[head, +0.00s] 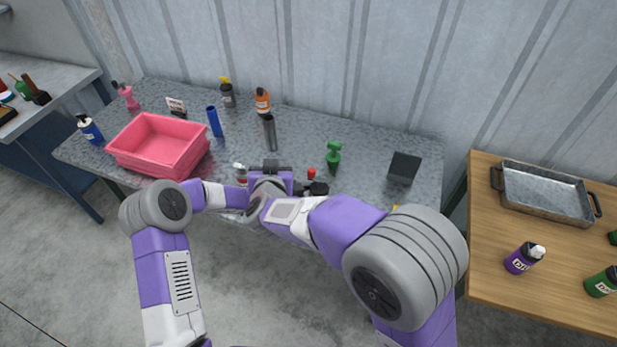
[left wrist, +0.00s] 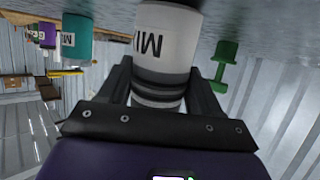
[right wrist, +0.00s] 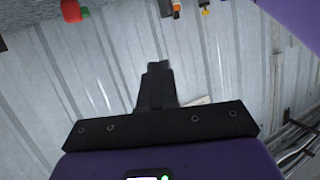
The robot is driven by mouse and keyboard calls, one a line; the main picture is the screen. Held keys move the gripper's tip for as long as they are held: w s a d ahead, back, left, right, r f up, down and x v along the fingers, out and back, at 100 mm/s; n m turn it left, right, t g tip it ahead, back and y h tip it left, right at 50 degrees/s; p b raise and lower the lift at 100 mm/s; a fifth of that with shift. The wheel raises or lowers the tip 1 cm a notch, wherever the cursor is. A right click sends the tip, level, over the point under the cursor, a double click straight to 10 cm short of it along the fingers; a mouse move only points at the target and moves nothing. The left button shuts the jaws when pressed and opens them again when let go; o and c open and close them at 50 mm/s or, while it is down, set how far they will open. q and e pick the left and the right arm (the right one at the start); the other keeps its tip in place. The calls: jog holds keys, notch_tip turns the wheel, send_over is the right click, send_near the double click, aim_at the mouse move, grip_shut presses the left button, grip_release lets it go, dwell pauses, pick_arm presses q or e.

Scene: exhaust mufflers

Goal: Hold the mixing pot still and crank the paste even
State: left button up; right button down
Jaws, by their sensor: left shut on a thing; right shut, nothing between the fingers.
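The mixing pot (left wrist: 165,42), white with dark bands and lettering, is between the fingers of my left gripper (left wrist: 158,88) in the left wrist view. That gripper is shut on it. The pot appears upside down there, with the grey table surface at the top of the picture. My right gripper (right wrist: 155,80) is shut and empty, its fingers together in front of the metal wall. A red knob (right wrist: 71,10) shows at the top left of the right wrist view, apart from the fingers. In the head view my arms cover most of the pot; a red knob (head: 311,173) shows beside them.
A green tool (head: 333,154) stands right of my arms and a black block (head: 404,167) farther right. A wooden table (head: 485,220) with a metal tray is at right.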

notch_tip(320, 180, up, 3)
jog(key=s+a+n+g+y, duration=0.1)
jog(key=a+n+g+y, duration=0.1)
jog(key=a+n+y, duration=0.3)
jog(key=n+g+h, duration=0.4)
jog(key=n+g, duration=0.1)
jog(key=n, duration=0.2)
send_near(310, 177)
notch_tip(310, 177, down, 4)
jog(key=a, duration=0.3)
jog(key=shift+w+d+f, duration=0.15)
jog(key=shift+w+d, duration=0.1)
jog(key=shift+w, duration=0.3)
jog(key=shift+w+d+f, duration=0.2)
jog(key=shift+w, duration=0.4)
jog(key=shift+w+d, duration=0.1)
jog(key=shift+w, duration=0.35)
jog(key=shift+w+a+f+m+h, duration=0.1)
jog(key=shift+w+a+m+h, duration=0.2)
jog(key=shift+m+h, duration=0.4)
